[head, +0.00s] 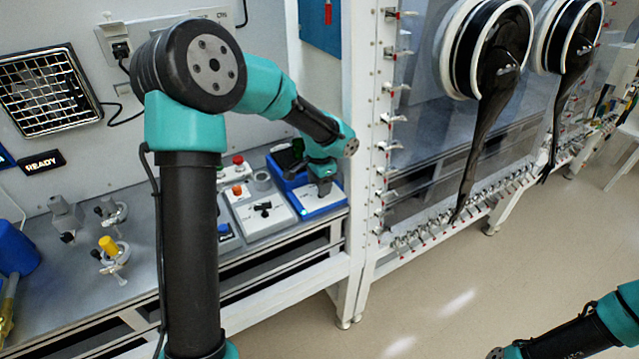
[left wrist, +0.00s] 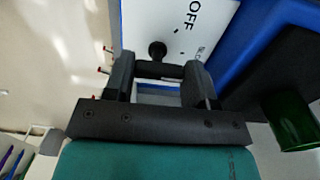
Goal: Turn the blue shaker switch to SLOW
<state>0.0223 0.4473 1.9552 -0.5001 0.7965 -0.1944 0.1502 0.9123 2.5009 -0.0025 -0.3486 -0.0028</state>
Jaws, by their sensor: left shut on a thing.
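The blue shaker (head: 280,168) stands at the right end of the bench, with a white front panel (head: 318,203). In the left wrist view the panel (left wrist: 150,20) carries the word OFF, and a second label starting "SLO" is partly hidden beside a finger. My left gripper (left wrist: 158,72) is over this panel, its fingers shut on the black switch handle (left wrist: 160,69). A round black knob end shows just beyond the handle. Which label the switch points to cannot be told. In the head view the left gripper (head: 322,178) hides the switch. My right gripper is out of frame; only its arm shows.
A white device with a black switch (head: 264,207) stands just left of the shaker. A green glass vessel (left wrist: 292,120) is close to the left gripper. Clamps and a yellow-capped valve (head: 109,246) sit further left. The glovebox frame (head: 360,150) rises right of the shaker.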

